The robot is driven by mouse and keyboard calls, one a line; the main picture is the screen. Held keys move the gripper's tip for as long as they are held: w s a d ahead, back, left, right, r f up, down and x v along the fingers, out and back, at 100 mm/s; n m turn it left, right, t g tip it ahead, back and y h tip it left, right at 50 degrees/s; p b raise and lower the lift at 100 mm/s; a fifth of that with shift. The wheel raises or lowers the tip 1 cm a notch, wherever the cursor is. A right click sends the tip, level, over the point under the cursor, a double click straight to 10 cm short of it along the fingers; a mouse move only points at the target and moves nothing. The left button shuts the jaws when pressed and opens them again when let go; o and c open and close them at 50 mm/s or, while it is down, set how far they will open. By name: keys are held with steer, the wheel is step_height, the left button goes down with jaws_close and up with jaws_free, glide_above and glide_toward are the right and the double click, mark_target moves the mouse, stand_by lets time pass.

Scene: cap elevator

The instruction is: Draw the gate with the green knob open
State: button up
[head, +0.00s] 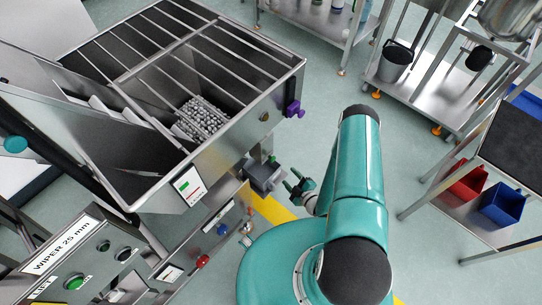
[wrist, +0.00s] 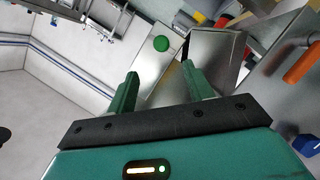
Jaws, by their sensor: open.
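A round green knob (wrist: 161,43) shows in the wrist view on a pale metal plate, a little beyond and between my fingertips. In the head view a small green knob (head: 272,159) shows at the grey metal box (head: 262,178) below the hopper's front; I take it for the same knob. My gripper (head: 296,186) is just right of that box, apart from it. In the wrist view my gripper (wrist: 160,72) has its two green fingers spread with nothing between them. The gate behind the knob is hard to make out.
The metal hopper (head: 285,75) holds grey caps (head: 203,118) in one compartment. A purple knob (head: 294,109) sticks out at its right corner. Red knob (head: 202,261) and blue knob (head: 222,229) sit below.

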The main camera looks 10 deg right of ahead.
mark_target(274, 160)
steer(key=x, duration=1.3)
steer(key=shift+w+a+f, duration=0.2)
steer(key=shift+w, duration=0.05)
jaws_close()
